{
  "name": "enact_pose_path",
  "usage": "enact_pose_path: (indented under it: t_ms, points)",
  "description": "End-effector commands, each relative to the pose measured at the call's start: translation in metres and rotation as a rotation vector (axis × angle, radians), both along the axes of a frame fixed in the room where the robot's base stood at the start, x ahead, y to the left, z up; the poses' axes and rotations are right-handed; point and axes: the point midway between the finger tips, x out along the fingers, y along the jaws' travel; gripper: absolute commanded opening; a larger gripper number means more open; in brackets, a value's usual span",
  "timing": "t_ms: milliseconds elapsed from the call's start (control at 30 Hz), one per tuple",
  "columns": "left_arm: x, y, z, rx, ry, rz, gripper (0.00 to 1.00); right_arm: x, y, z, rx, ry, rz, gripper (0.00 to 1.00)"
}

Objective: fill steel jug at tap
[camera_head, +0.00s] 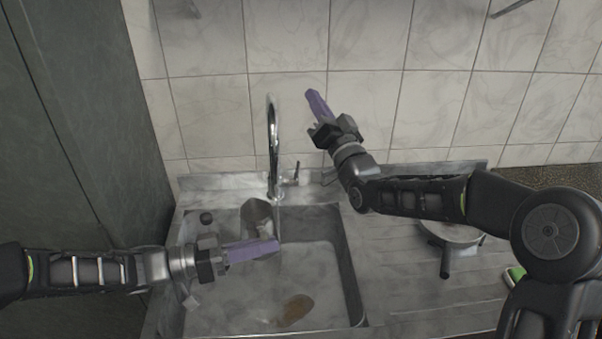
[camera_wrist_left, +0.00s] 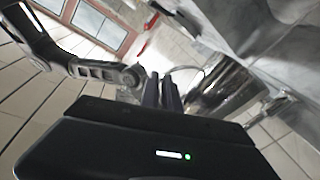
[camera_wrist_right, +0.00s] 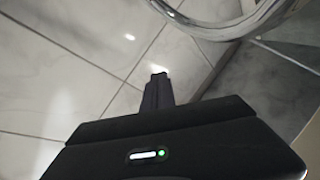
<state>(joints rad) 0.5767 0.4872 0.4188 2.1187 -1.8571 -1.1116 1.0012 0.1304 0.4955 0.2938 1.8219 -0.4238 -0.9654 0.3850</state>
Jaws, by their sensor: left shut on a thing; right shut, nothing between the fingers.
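The steel jug (camera_head: 257,214) is in the sink under the spout of the chrome tap (camera_head: 273,150). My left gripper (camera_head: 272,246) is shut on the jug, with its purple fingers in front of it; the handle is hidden. In the left wrist view the jug (camera_wrist_left: 222,88) shows as a shiny cylinder beside the fingertips (camera_wrist_left: 162,88). A thin pale streak, perhaps water, shows below the spout. The tap's lever (camera_head: 296,172) is at its right side. My right gripper (camera_head: 315,99) is shut and empty, above and right of the tap in the head view.
The stone sink (camera_head: 352,270) holds a brown object (camera_head: 297,308) at its bottom. A small dark round thing (camera_head: 206,218) is at its back left. A pan (camera_head: 455,233) with a dark handle and a green item (camera_head: 516,275) lie on the right counter. The tiled wall (camera_head: 375,100) is behind.

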Motion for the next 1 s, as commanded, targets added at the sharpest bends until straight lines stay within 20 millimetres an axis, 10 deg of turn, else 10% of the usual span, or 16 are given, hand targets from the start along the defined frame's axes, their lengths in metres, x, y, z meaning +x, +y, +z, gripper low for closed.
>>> enact_pose_path:
  t_ms: [600, 1000]
  points:
    - [0.0, 0.0, 0.001, -0.001, -0.002, 0.0, 0.0, -0.122, 0.007, -0.164, 2.043, 0.917, -0.052, 0.0]
    - [0.0, 0.0, 0.001, -0.001, -0.002, 0.0, 0.0, -0.126, 0.006, -0.176, 2.397, 0.913, -0.07, 0.0]
